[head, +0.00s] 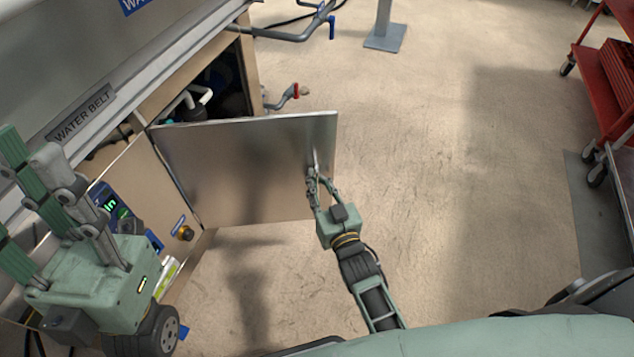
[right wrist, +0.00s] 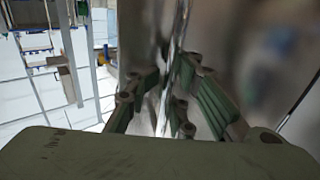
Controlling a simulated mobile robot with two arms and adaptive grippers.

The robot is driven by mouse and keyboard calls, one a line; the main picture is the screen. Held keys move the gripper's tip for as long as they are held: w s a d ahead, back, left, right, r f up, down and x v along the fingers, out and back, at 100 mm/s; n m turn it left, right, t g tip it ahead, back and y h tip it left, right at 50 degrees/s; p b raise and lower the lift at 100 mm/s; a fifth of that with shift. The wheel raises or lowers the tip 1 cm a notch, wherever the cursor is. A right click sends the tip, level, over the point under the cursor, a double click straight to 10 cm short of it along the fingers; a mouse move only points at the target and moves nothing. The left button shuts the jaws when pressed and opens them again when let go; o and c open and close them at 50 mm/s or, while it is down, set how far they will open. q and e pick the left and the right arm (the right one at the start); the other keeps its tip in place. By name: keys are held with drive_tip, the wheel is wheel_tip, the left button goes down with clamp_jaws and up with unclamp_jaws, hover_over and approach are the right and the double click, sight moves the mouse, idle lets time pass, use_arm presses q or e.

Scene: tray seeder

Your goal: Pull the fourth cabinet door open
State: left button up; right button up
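The cabinet door (head: 240,165) is a flat metal panel. It stands swung out from the cabinet, and the dark inside shows behind it. A slim vertical handle (head: 316,160) is near its free right edge. My right gripper (head: 317,178) is at this handle. In the right wrist view, its green-padded fingers (right wrist: 165,85) close in on both sides of the shiny handle bar (right wrist: 180,35). The exact contact is partly hidden. My left gripper (head: 40,170) is at the left, away from the door, with its fingers spread and nothing between them.
The machine's side panel carries a "WATER BELT" label (head: 80,115) and a knob (head: 184,232). A pipe with a red valve handle (head: 296,90) sticks out behind the door. A red cart (head: 606,85) stands far right. The floor (head: 450,200) right of the door is clear.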

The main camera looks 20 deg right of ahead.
drive_tip(key=shift+a, duration=0.1)
drive_tip(key=shift+s, duration=0.2)
drive_tip(key=s, duration=1.1)
drive_tip(key=shift+s+d, duration=0.3)
drive_tip(key=shift+d, duration=0.15)
drive_tip(key=shift+c, duration=0.4)
